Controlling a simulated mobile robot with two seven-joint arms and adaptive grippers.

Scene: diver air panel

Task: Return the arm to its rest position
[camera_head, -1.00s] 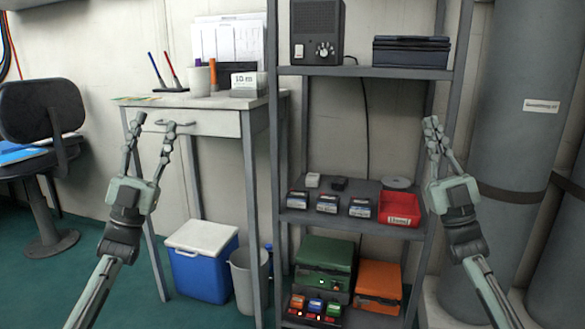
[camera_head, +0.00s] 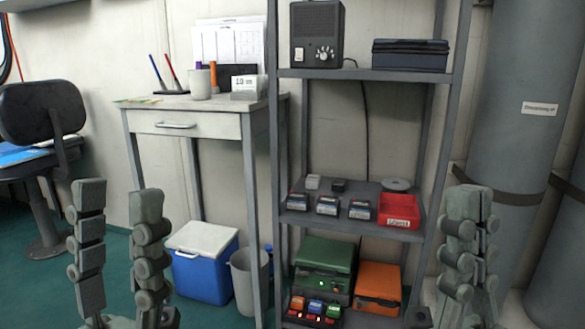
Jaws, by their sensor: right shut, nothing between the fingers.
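My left gripper (camera_head: 118,215) is at the lower left, in front of the desk and the floor. Its two fingers point up, stand wide apart and hold nothing. My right gripper (camera_head: 468,215) is at the lower right, in front of the shelf's right post and the grey cylinder. Its fingers are together with nothing between them. Both grippers are apart from the furniture as seen here. The arm links behind them are mostly out of view below.
A metal shelf (camera_head: 360,75) holds a radio, a dark case, a red bin (camera_head: 399,210) and small battery packs. A desk (camera_head: 190,105) stands left of it, with a blue cooler (camera_head: 203,272) and a bin (camera_head: 250,280) below. A chair (camera_head: 42,110) is far left; grey cylinders (camera_head: 515,120) are right.

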